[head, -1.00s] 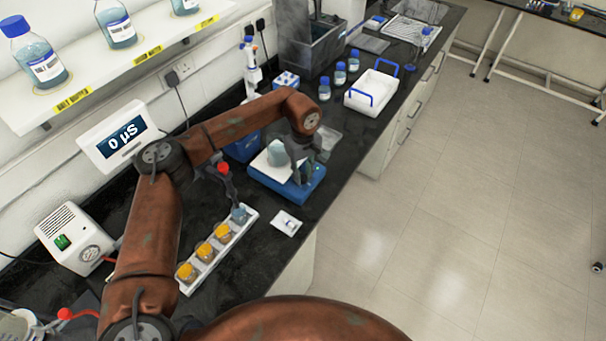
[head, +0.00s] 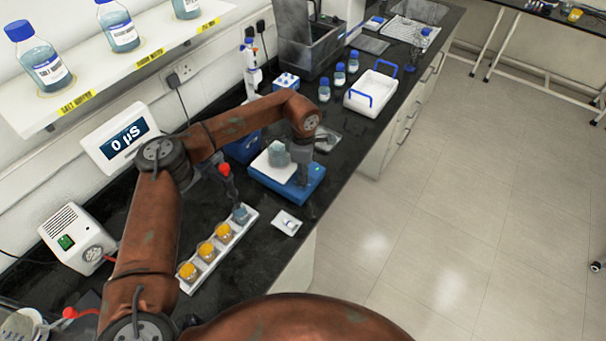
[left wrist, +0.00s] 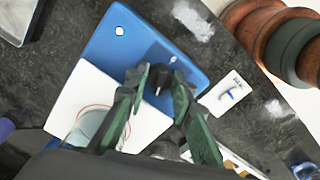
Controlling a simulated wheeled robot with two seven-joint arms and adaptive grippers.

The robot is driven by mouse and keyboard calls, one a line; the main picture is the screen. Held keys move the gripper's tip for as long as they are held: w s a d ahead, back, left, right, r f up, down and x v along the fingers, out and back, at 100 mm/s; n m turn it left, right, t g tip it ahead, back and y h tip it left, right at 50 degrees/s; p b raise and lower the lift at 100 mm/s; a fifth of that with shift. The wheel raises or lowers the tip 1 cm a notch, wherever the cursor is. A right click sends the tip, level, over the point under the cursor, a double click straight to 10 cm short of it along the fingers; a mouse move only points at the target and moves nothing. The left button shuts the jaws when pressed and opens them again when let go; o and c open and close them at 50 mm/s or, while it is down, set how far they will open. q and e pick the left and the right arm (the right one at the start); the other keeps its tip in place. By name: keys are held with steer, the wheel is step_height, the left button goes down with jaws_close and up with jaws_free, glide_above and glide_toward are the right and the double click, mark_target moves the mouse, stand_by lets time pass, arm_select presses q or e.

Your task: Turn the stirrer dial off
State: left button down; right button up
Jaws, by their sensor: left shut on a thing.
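The stirrer is a blue box (head: 260,175) with a white top plate (left wrist: 70,92) and a clear beaker (head: 277,153) on the plate. Its black dial (left wrist: 161,74) sits on the blue front part in the left wrist view. My left gripper (left wrist: 161,86) reaches down from above with its green-padded fingers on either side of the dial, shut on it. In the head view my left gripper (head: 302,178) stands over the stirrer's right end and hides the dial. A small pale light (left wrist: 120,31) shows on the blue front. My right gripper is not in view.
A white rack with orange-topped jars (head: 205,250) lies to the left. Blue-capped bottles (head: 339,75) and a white tray with blue handles (head: 374,86) stand farther back.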

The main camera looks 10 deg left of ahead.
arm_select(q)
steer(key=n+p, duration=0.1)
steer(key=n, duration=0.3)
steer(key=shift+r+n, duration=0.1)
steer(key=shift+n, duration=0.2)
steer(key=n+p, duration=0.1)
steer(key=n, duration=0.2)
steer(key=shift+n, duration=0.3)
steer(key=n+p, duration=0.1)
steer(key=n, duration=0.2)
steer(key=shift+n, duration=0.3)
steer(key=n+p, duration=0.1)
steer(key=n, duration=0.2)
steer(key=shift+n, duration=0.3)
steer(key=n+p, duration=0.1)
steer(key=n, duration=0.2)
steer(key=shift+n, duration=0.4)
steer(key=n+p, duration=0.2)
steer(key=n, duration=0.2)
steer(key=n+p, duration=0.2)
steer(key=n, duration=0.2)
steer(key=shift+n, duration=0.4)
steer(key=shift+n+p, duration=0.65)
steer(key=shift+n, duration=0.75)
